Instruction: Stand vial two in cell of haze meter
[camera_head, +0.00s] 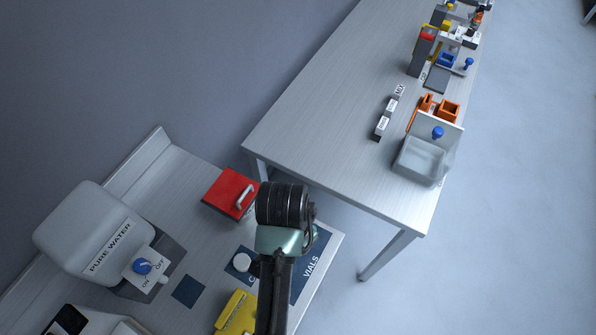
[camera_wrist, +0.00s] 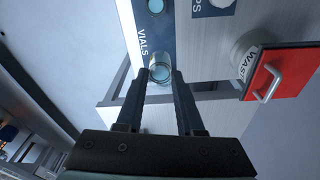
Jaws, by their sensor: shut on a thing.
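My gripper (camera_wrist: 161,80) is shut on a small clear vial (camera_wrist: 160,66) with a bluish inside, held between its fingertips in the wrist view. I cannot read a number on it. The held vial is just beside the dark blue VIALS mat (camera_wrist: 142,22); whether it touches a surface I cannot tell. Another round vial (camera_wrist: 155,6) is on that mat at the top edge. In the head view my arm hides the gripper and the held vial, and the VIALS mat (camera_head: 311,264) shows right of the arm. I cannot surely make out the haze meter.
A red lid with a handle (camera_head: 231,193) tops the waste container (camera_wrist: 243,48). A PURE WATER tank (camera_head: 90,232) stands left, a yellow object (camera_head: 236,313) below. A white cap (camera_head: 242,262) lies by my arm. A second table (camera_head: 335,120) carries several devices along its right edge.

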